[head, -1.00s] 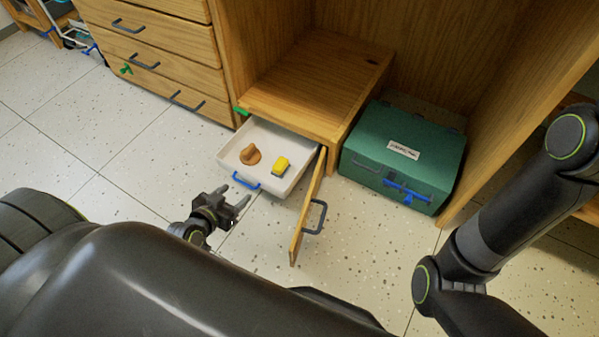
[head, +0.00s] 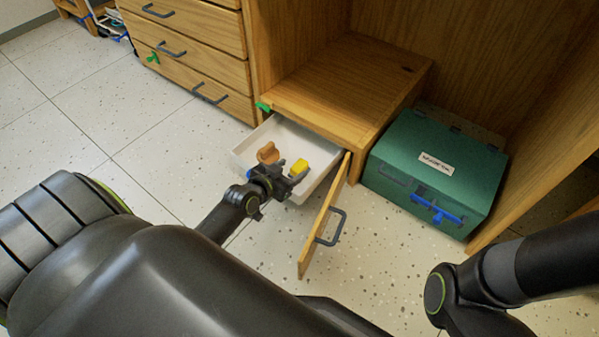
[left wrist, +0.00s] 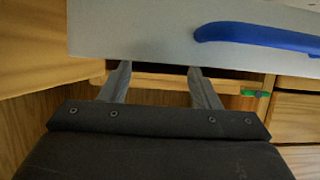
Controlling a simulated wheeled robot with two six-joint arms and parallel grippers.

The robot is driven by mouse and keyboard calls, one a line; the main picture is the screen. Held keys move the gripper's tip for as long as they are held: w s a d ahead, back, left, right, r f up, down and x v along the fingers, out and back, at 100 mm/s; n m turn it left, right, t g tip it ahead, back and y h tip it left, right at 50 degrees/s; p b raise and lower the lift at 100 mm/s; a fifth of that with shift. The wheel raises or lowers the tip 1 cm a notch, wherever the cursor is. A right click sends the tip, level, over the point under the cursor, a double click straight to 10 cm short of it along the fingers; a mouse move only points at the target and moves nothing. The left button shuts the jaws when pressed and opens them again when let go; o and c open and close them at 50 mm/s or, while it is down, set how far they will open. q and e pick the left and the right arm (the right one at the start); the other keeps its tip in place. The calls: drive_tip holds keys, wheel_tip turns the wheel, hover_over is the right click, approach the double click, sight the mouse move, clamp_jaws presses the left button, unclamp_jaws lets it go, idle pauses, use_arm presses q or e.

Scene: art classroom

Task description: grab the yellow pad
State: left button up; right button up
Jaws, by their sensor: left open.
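The yellow pad (head: 299,165) lies in an open white drawer (head: 243,155), at its right part beside a brown lump-shaped object (head: 267,152). My left gripper (head: 287,172) is open and empty, at the front of the drawer, and overlaps the lower edge of the pad in the head view. I cannot tell whether it touches anything. In the left wrist view the open fingers (left wrist: 158,78) show near the drawer's pale front (left wrist: 140,35) and its blue handle (left wrist: 255,38). The pad is not visible there. My right gripper is out of the head view.
An open wooden door (head: 325,215) with a grey handle stands right of the drawer. A green case (head: 435,170) with a blue latch sits farther right. A wooden drawer unit (head: 190,50) stands behind left. Floor (head: 140,150) left of the drawer is clear.

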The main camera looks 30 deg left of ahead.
sight(299, 166)
use_arm(q)
drive_tip(key=shift+w+f, duration=0.25)
drive_tip(key=shift+w, duration=0.15)
drive_tip(key=b+x, duration=0.3)
drive_tip(key=shift+w+f+b, duration=0.1)
drive_tip(key=shift+f+b, duration=0.2)
drive_tip(key=shift+f, duration=0.1)
drive_tip(key=shift+w+f+b, duration=0.15)
drive_tip(key=shift+w+b, duration=0.25)
drive_tip(key=shift+w, duration=0.3)
drive_tip(key=shift+c, duration=0.5)
drive_tip(key=c, duration=1)
